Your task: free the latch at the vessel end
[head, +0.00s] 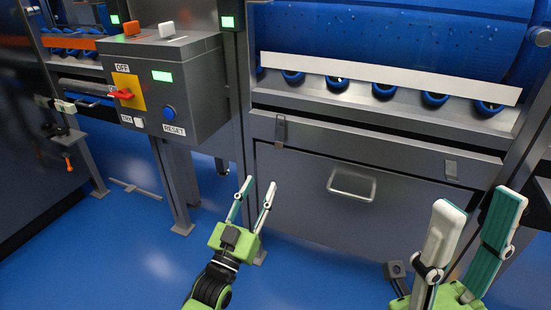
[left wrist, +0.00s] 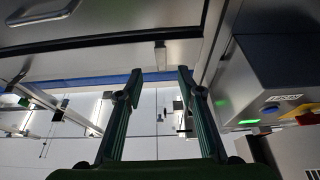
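A grey cabinet panel (head: 315,195) with a bar handle (head: 352,184) sits below the rollers. I cannot tell which is the one at the vessel end. My left gripper (head: 259,184) is open and empty, below the left latch and apart from it. In the left wrist view, one latch (left wrist: 160,55) shows beyond the gap between the fingertips (left wrist: 160,76). My right gripper (head: 478,206) is open and empty at lower right, in front of the panel's right side.
A control box (head: 190,95) with a red switch (head: 121,94) and blue button (head: 169,112) stands on a post left of the panel. A blue drum (head: 400,35) lies above blue rollers (head: 383,90). The blue floor (head: 150,250) is open at lower left.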

